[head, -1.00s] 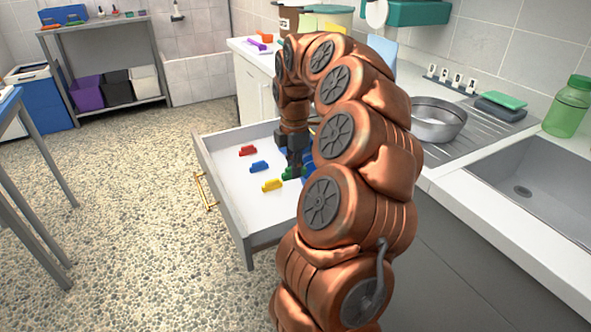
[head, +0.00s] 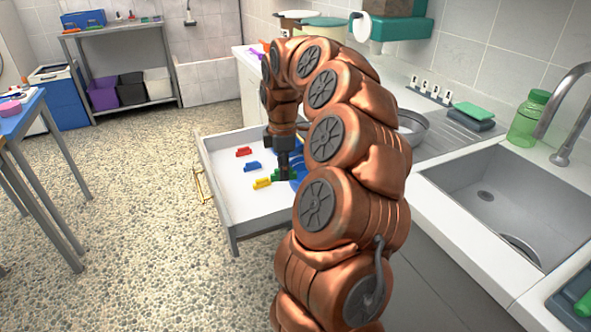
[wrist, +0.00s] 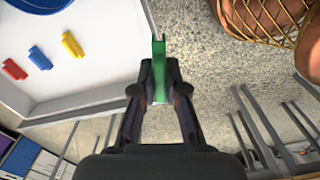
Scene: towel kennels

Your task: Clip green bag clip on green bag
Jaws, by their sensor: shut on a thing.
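My gripper (head: 283,172) points down over the open white drawer in the head view. It is shut on the green bag clip (wrist: 158,68), which stands out between the fingertips in the wrist view. In the head view only a small part of the green clip shows below the dark fingers. A red clip (head: 243,152), a blue clip (head: 252,167) and a yellow clip (head: 262,184) lie in the drawer, left of my gripper. I cannot make out a green bag in either view.
The drawer (head: 222,205) juts out from the counter. A blue round thing (wrist: 25,5) is in it, partly cut off. A metal bowl (head: 412,127), sink (head: 495,200) and green bottle (head: 527,120) are on the right. A blue-topped table (head: 20,115) stands left; the floor between is clear.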

